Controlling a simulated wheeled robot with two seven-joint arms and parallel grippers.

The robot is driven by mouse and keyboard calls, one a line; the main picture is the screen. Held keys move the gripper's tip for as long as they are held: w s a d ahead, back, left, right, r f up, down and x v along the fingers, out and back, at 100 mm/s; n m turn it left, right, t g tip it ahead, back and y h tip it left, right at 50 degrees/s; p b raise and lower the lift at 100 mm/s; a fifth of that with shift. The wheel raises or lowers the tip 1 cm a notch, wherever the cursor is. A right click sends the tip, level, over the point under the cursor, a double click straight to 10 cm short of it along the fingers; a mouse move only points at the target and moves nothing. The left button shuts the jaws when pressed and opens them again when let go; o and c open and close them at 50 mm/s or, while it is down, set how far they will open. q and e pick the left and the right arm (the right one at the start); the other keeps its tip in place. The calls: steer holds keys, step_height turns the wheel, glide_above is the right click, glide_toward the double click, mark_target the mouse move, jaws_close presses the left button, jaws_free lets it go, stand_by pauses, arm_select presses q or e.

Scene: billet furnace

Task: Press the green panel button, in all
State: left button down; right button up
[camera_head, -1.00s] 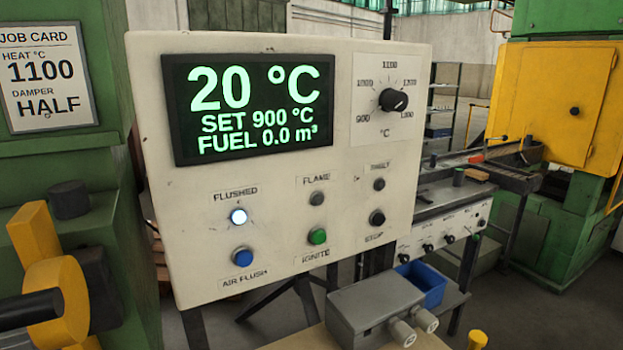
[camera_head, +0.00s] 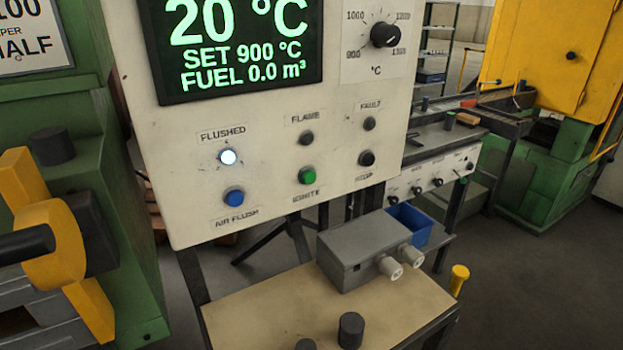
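The green button (camera_head: 307,176) sits in the lower middle of the white control panel (camera_head: 270,205), above a label that reads IGNITE. The dark FLAME lamp (camera_head: 306,138) is above it. The blue AIR FLUSH button (camera_head: 234,198) is to its left, and the FLUSHED lamp (camera_head: 228,157) above that glows white. A dark button (camera_head: 366,158) labelled STOP is to its right, under the dark FAULT lamp (camera_head: 369,124). The display (camera_head: 240,50) reads 20 °C, SET 900 °C, FUEL 0.0 m³. Neither of my grippers shows in this view.
A small table (camera_head: 260,305) below the panel carries a grey box (camera_head: 360,250) with two pale knobs. A bench with a blue bin (camera_head: 412,226) is behind right. The floor at right is clear.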

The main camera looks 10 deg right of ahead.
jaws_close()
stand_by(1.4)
